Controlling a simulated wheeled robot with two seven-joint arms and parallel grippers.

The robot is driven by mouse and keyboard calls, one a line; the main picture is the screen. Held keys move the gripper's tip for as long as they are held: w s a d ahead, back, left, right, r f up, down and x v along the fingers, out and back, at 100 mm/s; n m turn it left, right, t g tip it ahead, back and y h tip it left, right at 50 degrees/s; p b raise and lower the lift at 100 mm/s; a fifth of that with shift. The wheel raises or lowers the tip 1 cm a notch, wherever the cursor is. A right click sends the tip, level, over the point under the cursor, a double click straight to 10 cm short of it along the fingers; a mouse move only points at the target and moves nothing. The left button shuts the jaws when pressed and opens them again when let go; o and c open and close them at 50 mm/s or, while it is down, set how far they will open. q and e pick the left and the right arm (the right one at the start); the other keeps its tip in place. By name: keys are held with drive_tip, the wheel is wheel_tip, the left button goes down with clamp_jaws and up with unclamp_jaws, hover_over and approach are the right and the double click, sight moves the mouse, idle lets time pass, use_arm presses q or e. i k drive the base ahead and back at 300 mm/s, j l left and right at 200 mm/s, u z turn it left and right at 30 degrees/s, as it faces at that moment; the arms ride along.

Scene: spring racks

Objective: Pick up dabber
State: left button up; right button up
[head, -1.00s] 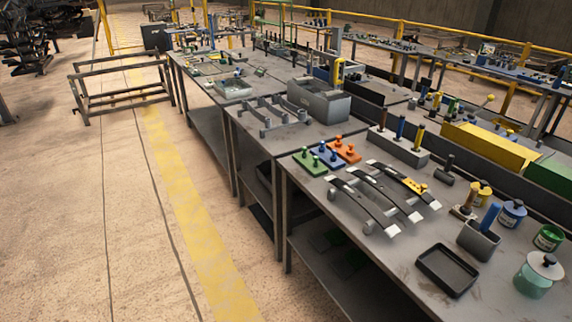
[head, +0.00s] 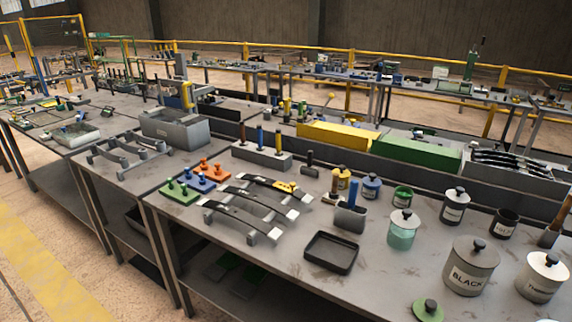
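No gripper of mine shows in the head view. I cannot tell for sure which item is the dabber. A blue-handled tool (head: 354,191) stands upright in a small grey holder (head: 349,217) near the middle of the table. A brown-handled tool (head: 556,222) stands at the right edge, partly cut off. A green disc with a dark knob (head: 428,309) lies at the front edge.
The grey table (head: 290,265) carries a black tray (head: 331,252), leaf springs on a rack (head: 245,215), coloured knob plates (head: 202,180) and several lidded pots, one marked BLACK (head: 468,268). A yellow box (head: 337,135) and green box (head: 416,151) stand behind.

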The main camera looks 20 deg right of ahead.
sight(334, 194)
drive_tip(key=z, duration=1.15)
